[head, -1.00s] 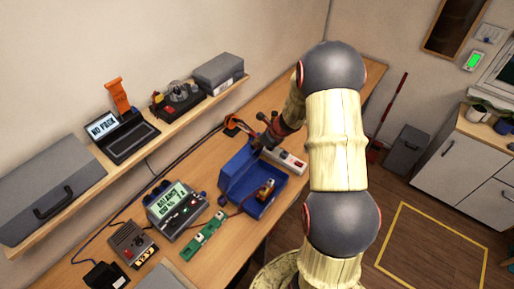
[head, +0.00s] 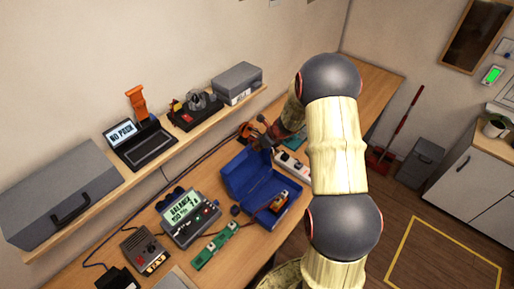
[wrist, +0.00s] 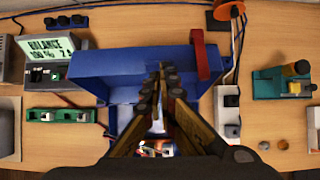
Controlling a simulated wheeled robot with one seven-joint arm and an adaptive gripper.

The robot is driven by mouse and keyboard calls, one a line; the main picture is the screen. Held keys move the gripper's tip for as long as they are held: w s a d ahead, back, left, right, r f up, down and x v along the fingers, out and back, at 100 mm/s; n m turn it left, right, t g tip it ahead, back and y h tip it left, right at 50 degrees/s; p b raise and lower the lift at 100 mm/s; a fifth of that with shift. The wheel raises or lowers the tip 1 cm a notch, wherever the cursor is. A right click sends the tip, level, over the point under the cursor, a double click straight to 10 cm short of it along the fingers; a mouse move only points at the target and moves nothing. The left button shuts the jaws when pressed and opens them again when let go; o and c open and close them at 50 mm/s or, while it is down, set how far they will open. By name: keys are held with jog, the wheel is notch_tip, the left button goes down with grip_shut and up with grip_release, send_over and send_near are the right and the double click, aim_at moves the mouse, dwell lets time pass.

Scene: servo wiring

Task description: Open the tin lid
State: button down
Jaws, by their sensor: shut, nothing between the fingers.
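The blue tin (head: 262,207) sits on the workbench with its lid (head: 238,176) raised and its inside exposed. An orange and dark part lies inside it (head: 279,202). My gripper (head: 262,141) is at the lid's far upper side, partly hidden by my own arm. In the wrist view my gripper (wrist: 160,78) is shut and empty, its fingers in front of the blue lid (wrist: 115,75). A red strip (wrist: 200,55) stands at the lid's right end. I cannot tell whether the fingers touch the lid.
A white power strip (head: 293,166) lies right of the tin. A balance charger (head: 188,217) and green board (head: 216,246) lie to its left. A shelf (head: 150,157) above holds a laptop (head: 140,143) and grey boxes. Cables run along the back of the bench.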

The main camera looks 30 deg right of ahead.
jog(key=shift+r, duration=0.1)
jog(key=v, duration=1.1)
jog(key=shift+s+r, duration=0.25)
jog(key=shift+r, duration=0.05)
jog(key=shift+d, duration=0.15)
jog(key=s+a+f+n+h+b, duration=0.1)
jog(key=s+a+f+n+b, duration=0.2)
jog(key=s+a+n+b, duration=0.7)
jog(key=s+a+f+n+h+b, duration=0.1)
jog(key=s+a+f+n+b, duration=0.3)
jog(key=s+a+n+b, duration=0.7)
jog(key=s+n+b, duration=0.8)
jog(key=n, duration=0.2)
jog(key=shift+a+f+n+b, duration=0.2)
jog(key=shift+a+n+b, duration=0.1)
jog(key=shift+n+b, duration=0.1)
